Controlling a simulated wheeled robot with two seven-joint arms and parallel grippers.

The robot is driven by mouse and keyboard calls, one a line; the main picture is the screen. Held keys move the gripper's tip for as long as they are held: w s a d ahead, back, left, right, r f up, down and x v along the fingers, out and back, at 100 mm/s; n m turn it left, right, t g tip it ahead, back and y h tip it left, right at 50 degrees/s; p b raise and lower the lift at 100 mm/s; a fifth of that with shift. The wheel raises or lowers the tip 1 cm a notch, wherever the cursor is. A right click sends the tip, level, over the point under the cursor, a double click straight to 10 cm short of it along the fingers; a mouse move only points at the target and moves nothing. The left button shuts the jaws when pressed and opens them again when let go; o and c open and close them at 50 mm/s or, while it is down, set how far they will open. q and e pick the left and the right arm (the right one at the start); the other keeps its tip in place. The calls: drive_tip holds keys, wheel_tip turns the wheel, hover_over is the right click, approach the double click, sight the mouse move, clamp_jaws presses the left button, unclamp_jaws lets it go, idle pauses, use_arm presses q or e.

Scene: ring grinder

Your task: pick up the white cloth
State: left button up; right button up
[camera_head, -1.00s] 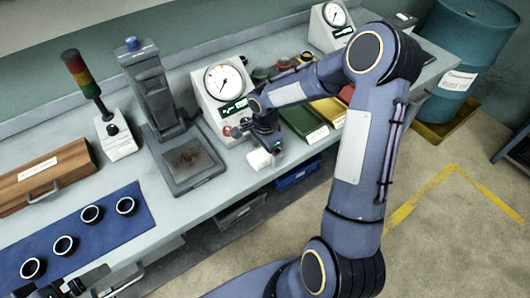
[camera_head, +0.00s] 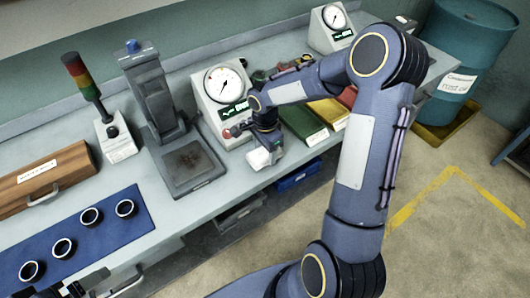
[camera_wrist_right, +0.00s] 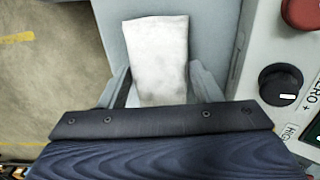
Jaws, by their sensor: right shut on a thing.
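The white cloth (camera_head: 262,157) is at the front part of the bench, below the dial gauge box. It also shows in the right wrist view (camera_wrist_right: 158,55) as a pale, slightly smudged rectangle between the fingers. My right gripper (camera_head: 268,151) points down at the cloth and is shut on it. In the right wrist view the fingers (camera_wrist_right: 155,88) sit on either side of the cloth. I cannot tell whether the cloth is clear of the bench. My left gripper (camera_head: 85,287) is partly in view at the bottom left, and its fingers are not clear.
The gauge box (camera_head: 222,100) with knobs stands close behind the right gripper. A grey press stand (camera_head: 188,170) is to its left. Several dark rings lie on a blue mat (camera_head: 100,236). Green and yellow bins (camera_head: 305,122) are to the right.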

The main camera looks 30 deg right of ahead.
drive_tip(key=s+d+r+b, duration=0.3)
drive_tip(key=s+r, duration=0.8)
drive_tip(key=s, duration=0.2)
drive_tip(key=shift+s+d+r, duration=0.2)
drive_tip(key=shift+s+r, duration=0.1)
drive_tip(key=o, duration=0.3)
drive_tip(key=shift+c, duration=1.1)
drive_tip(key=shift+s, duration=0.1)
